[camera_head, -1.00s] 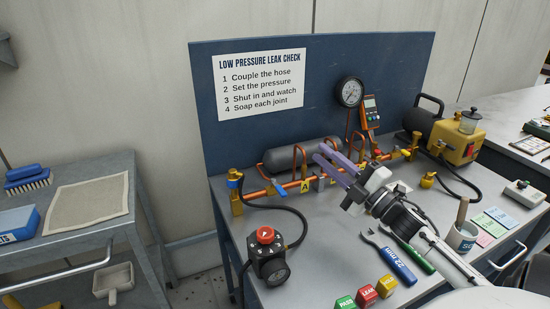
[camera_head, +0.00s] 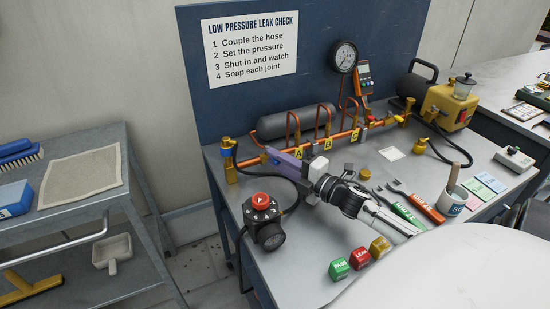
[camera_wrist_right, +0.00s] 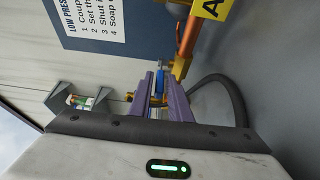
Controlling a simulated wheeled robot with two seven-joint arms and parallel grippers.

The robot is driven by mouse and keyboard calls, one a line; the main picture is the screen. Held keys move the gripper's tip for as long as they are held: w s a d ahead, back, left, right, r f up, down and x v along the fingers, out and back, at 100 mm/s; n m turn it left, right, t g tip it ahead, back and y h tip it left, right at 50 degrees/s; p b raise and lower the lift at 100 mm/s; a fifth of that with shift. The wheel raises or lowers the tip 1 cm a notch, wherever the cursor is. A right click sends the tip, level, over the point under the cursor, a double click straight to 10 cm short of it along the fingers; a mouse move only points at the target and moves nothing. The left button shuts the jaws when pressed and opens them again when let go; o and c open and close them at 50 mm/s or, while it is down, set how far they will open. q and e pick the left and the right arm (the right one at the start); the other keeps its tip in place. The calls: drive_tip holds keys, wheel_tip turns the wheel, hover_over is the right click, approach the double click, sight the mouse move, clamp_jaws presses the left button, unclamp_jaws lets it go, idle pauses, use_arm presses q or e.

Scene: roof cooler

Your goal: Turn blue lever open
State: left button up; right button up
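In the right wrist view the blue lever (camera_wrist_right: 159,82) shows between the two purple fingertips. My right gripper (camera_head: 272,156) reaches to it from the lower right; its fingers overlap in the head view. The wrist view also shows the gripper (camera_wrist_right: 160,86) with a narrow gap between the fingers; whether they press on the lever is unclear. My left gripper is not in view.
A black regulator with a red knob (camera_head: 262,215) stands left of my right arm, with a black hose (camera_head: 285,186) beside it. A grey tank (camera_head: 285,124) lies behind the pipe. Wrenches (camera_head: 425,207) and coloured blocks (camera_head: 360,258) lie on the bench right and in front.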

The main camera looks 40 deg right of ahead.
drive_tip(key=shift+w, duration=0.45)
drive_tip(key=shift+c, duration=0.2)
clamp_jaws()
